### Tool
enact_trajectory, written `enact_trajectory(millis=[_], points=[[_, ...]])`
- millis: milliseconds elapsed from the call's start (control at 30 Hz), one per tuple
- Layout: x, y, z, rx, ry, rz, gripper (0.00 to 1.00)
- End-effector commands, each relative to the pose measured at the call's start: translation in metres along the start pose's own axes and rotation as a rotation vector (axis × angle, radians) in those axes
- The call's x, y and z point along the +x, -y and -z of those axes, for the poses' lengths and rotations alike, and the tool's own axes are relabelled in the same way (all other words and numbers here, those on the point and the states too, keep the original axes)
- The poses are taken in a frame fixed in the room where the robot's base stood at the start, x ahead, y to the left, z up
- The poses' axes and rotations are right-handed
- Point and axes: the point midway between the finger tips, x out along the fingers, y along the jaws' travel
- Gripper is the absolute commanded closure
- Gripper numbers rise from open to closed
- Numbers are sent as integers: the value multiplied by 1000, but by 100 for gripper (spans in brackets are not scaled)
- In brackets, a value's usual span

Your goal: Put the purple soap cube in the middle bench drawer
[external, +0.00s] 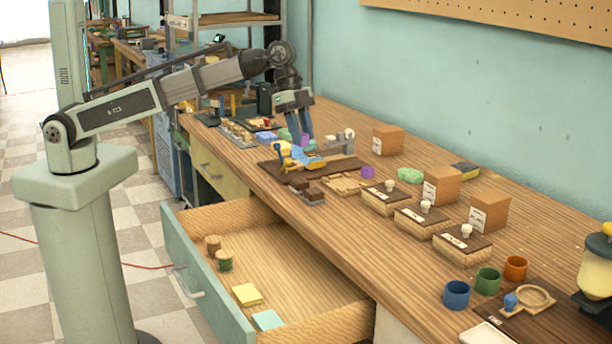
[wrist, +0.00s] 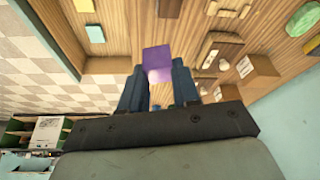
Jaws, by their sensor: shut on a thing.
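The purple soap cube (wrist: 157,58) is held between the two blue fingers of my gripper (wrist: 157,80) in the wrist view. In the external view my gripper (external: 302,132) points down over the far part of the bench, with the purple cube (external: 305,140) at its fingertips. It appears raised above the bench top, though the exact height is hard to tell. An open drawer (external: 213,281) with a teal front stands pulled out at the near side of the bench. I cannot tell for sure that it is the middle one.
The open drawer holds spools (external: 224,261), a yellow pad (external: 247,294) and a light teal pad (external: 267,320). Another purple piece (external: 367,172) lies near a green soap (external: 410,175). Lidded boxes (external: 384,197) and cups (external: 457,294) line the bench. The drawer's middle is clear.

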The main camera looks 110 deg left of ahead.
Motion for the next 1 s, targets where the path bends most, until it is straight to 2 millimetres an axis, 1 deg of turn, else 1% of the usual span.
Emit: enact_trajectory(millis=[33,133,300,433,467,500,667,867,1000], points=[[0,-26,-10,39,-4,-14,98],[-2,-58,-18,105,-8,-39,98],[-3,-96,-30,188,-14,-71,98],[-4,-121,-39,241,-18,-91,98],[-2,-125,-40,251,-18,-94,98],[4,-121,-40,245,-17,-93,98],[23,-120,-47,242,-17,-93,98],[57,-119,-61,242,-15,-94,98],[86,-119,-72,241,-15,-94,98]])
